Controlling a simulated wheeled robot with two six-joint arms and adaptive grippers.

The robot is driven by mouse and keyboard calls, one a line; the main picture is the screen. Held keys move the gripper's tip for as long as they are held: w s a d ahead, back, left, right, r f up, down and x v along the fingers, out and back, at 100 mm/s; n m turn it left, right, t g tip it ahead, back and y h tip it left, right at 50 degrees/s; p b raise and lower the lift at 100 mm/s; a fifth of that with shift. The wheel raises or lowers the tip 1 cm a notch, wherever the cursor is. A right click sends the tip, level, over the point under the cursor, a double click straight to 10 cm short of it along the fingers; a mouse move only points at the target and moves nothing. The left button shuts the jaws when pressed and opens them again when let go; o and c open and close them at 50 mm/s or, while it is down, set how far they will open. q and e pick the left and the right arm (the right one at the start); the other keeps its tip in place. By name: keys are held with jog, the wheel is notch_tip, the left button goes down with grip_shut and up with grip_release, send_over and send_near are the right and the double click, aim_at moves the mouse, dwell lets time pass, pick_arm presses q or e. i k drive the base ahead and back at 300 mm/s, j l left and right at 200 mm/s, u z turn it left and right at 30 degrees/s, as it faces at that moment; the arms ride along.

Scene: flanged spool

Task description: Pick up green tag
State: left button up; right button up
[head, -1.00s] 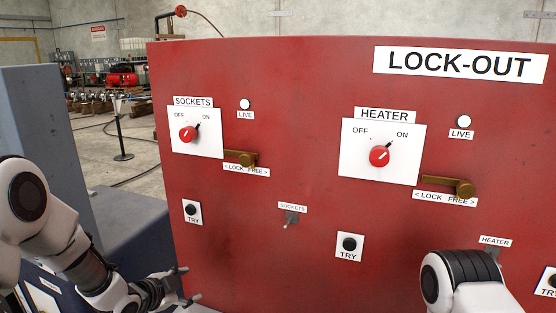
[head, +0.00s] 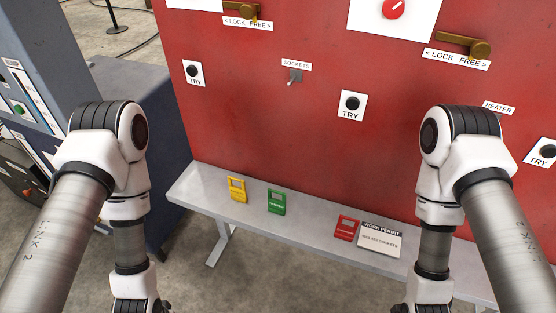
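The green tag (head: 277,202) lies on a narrow grey shelf (head: 310,217) in front of the red panel, in the head view. A yellow tag (head: 237,189) is to its left and a red tag (head: 346,228) is to its right. My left arm comes down on the left and my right arm on the right. Only the tops of the wrists show at the bottom edge, and the fingers are mostly cut off by the frame. Both wrists are apart from the green tag, one on each side, nearer to me.
A white work permit card (head: 380,238) lies beside the red tag. The red lock-out panel (head: 260,110) rises behind the shelf with switches and brass lock levers. A blue-grey cabinet (head: 140,110) stands at the left. The floor in front of the shelf is clear.

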aim_at(276, 206)
jog(key=j+z, duration=0.5)
jog(key=j, duration=1.8)
jog(key=k+j+u, duration=0.15)
jog(key=u, duration=0.15)
